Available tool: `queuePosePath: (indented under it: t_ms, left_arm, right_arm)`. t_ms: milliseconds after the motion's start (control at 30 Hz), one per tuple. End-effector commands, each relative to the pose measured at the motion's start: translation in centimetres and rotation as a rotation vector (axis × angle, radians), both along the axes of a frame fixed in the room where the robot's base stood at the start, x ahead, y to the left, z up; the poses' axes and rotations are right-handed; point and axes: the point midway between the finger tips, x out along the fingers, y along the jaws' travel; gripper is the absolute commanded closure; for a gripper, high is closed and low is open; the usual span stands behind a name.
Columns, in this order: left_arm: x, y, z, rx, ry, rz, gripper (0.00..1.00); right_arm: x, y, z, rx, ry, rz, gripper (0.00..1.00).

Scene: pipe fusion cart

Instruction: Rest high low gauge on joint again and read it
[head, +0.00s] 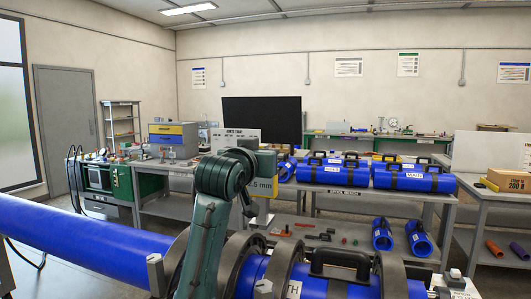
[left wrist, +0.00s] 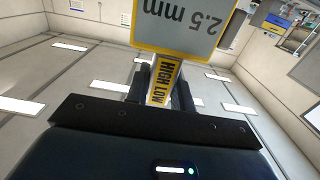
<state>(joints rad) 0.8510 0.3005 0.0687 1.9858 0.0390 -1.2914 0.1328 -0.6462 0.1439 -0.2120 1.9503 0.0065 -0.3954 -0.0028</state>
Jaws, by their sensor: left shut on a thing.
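The high low gauge has a grey, yellow-edged display reading 2.5 mm and a yellow HIGH LOW label (left wrist: 165,75). Its display (left wrist: 185,22) appears upside down in the left wrist view. My left gripper (left wrist: 162,92) is shut on the gauge's labelled stem. In the head view, the gauge (head: 265,187) is partly hidden behind my left arm, above the blue pipe (head: 90,240) held in dark clamp rings (head: 278,268). The joint is hidden or cannot be made out, so contact with the gauge cannot be told. My right gripper is not in view.
A black handle (head: 340,260) stands up over the pipe to the right of my arm. Behind, a grey table (head: 440,197) holds several blue cylinders (head: 415,180), with more on its lower shelf. A green cabinet (head: 121,183) stands back left; a cardboard box (head: 508,181) sits at right.

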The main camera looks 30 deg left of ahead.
Motion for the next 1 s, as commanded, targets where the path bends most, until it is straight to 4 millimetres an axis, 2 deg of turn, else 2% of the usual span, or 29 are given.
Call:
queuePosePath:
  t_ms: [300,533,1000]
  left_arm:
    - [-0.1,0.0,0.1,0.0,-0.003,0.0,1.0]
    - [-0.1,0.0,-2.0,0.0,-0.001,0.0,1.0]
    - [-0.1,0.0,-6.6,0.0,-0.002,0.0,1.0]
  right_arm:
    - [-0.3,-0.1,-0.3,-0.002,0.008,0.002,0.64]
    - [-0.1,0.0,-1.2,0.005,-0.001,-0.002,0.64]
    - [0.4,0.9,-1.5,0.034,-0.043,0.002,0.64]
